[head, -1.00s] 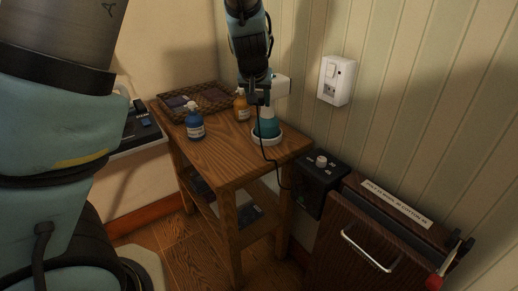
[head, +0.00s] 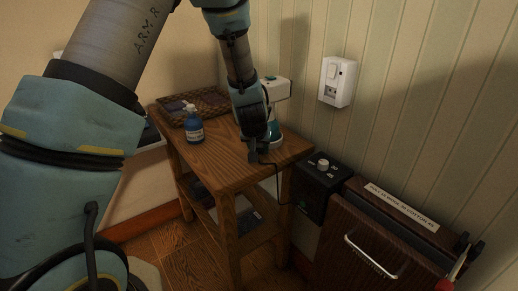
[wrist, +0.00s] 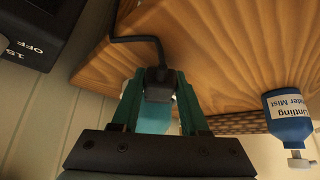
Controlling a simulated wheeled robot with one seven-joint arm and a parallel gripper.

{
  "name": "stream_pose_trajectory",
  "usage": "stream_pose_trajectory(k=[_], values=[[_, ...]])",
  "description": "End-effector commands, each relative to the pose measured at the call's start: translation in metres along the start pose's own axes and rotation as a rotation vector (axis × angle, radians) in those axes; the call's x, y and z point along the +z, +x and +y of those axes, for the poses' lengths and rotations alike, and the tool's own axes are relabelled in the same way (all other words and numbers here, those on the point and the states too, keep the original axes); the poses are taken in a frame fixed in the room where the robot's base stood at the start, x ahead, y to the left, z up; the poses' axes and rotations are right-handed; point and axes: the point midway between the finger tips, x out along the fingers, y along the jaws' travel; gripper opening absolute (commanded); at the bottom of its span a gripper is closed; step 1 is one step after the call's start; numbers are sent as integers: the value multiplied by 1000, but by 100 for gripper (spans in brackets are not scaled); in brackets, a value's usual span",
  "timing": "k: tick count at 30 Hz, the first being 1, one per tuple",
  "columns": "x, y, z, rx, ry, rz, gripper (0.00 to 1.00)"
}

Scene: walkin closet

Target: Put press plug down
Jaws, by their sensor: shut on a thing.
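The press plug (wrist: 158,84) is a small black block with a black cord, held between the two green fingers of my gripper (wrist: 158,100) in the wrist view. In the head view my gripper (head: 254,155) points down at the wooden side table (head: 215,165), low over its front right part. The plug looks at or just above the wood; I cannot tell whether it touches. The cord runs from the plug over the table's right edge toward the black control box.
A teal and white device (head: 274,125) stands right behind my gripper. A blue bottle (head: 194,130) and a woven tray (head: 208,101) are farther left and back. The black control box (head: 320,185) and a wall outlet (head: 337,82) are to the right. The table's front left is clear.

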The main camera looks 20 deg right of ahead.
Motion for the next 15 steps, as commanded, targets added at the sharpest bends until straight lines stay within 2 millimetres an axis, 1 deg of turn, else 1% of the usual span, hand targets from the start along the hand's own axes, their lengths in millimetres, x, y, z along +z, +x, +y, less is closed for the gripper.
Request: stream_pose_trajectory(k=[6,15], values=[[-1,0,0,0,0,2,0],[4,7,0,0,1,2,0]])
